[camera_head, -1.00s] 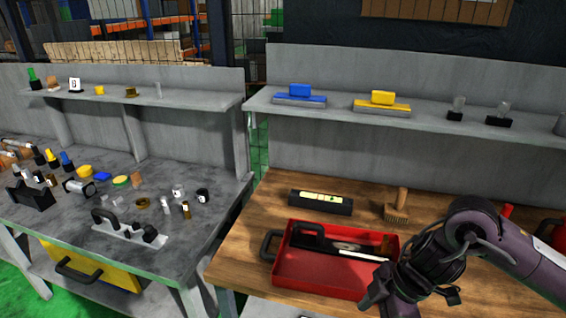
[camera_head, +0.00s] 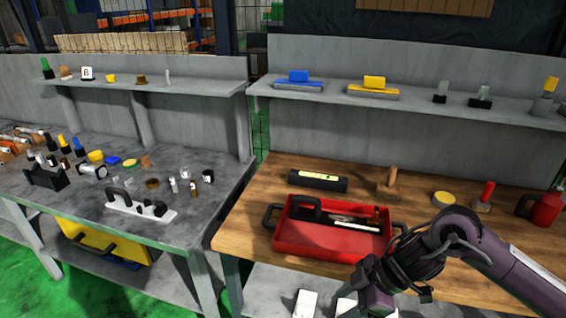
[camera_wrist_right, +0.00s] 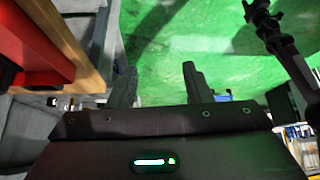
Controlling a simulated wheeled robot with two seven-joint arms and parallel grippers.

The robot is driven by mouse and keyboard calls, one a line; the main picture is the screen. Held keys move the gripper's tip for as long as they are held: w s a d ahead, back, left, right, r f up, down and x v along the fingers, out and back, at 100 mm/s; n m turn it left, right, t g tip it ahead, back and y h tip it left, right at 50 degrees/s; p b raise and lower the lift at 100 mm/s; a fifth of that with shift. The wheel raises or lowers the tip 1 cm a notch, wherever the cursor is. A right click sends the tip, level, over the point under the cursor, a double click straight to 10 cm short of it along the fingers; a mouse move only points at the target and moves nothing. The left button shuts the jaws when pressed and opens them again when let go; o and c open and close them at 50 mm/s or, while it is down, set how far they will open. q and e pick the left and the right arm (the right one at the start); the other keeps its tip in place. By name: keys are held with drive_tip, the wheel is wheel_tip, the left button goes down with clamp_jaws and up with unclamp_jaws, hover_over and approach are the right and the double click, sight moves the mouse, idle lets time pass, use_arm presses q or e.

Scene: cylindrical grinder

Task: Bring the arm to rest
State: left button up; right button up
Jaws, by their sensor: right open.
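My right arm comes in from the right in the head view. Its purple-grey gripper (camera_head: 374,300) points down in front of the wooden bench's (camera_head: 240,232) front edge, low in the picture. In the right wrist view the right gripper (camera_wrist_right: 158,72) has its two fingers spread apart. Nothing is between them, and the green floor (camera_wrist_right: 225,45) shows beyond. The fingertips are hard to make out in the head view. My left gripper is not in the head view.
A red tray (camera_head: 310,246) with tools lies on the bench, close behind the right gripper. A red bottle (camera_head: 546,208) stands at the bench's right. A grey table (camera_head: 70,205) with many small parts stands at the left. White objects (camera_head: 304,302) lie on the shelf below the bench.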

drive_tip(key=w+a+f+m+t+y, duration=0.1)
drive_tip(key=w+f+m+t, duration=0.2)
drive_tip(key=f, duration=0.6)
drive_tip(key=w+a+f+m+t+y, duration=0.1)
drive_tip(key=w+f+m+t, duration=0.15)
drive_tip(key=w+f, duration=0.45)
drive_tip(key=s+d+f+m+h, duration=0.1)
drive_tip(key=s+d+f+m, duration=0.1)
drive_tip(key=f, duration=0.4)
drive_tip(key=s+d+f+m+h, duration=0.1)
drive_tip(key=s+d+f+m, duration=0.1)
drive_tip(key=f, duration=0.4)
drive_tip(key=s+d+f+m+g+h, duration=0.1)
drive_tip(key=s+d+f+m+h, duration=0.15)
drive_tip(key=s+f, duration=0.65)
drive_tip(key=s+d+f+m+g+h, duration=0.1)
drive_tip(key=s+d+f, duration=0.2)
drive_tip(key=s+f, duration=0.6)
drive_tip(key=s+d+f+g+h, duration=0.1)
drive_tip(key=s+f, duration=0.2)
drive_tip(key=s, duration=0.8)
drive_tip(key=s+d+f+m+g+h, duration=0.1)
drive_tip(key=s+f, duration=0.3)
drive_tip(key=s, duration=0.8)
drive_tip(key=shift+s+d+f+g+h+b, duration=0.2)
drive_tip(key=shift+f+g+h+b, duration=0.1)
drive_tip(key=shift+g+h, duration=0.25)
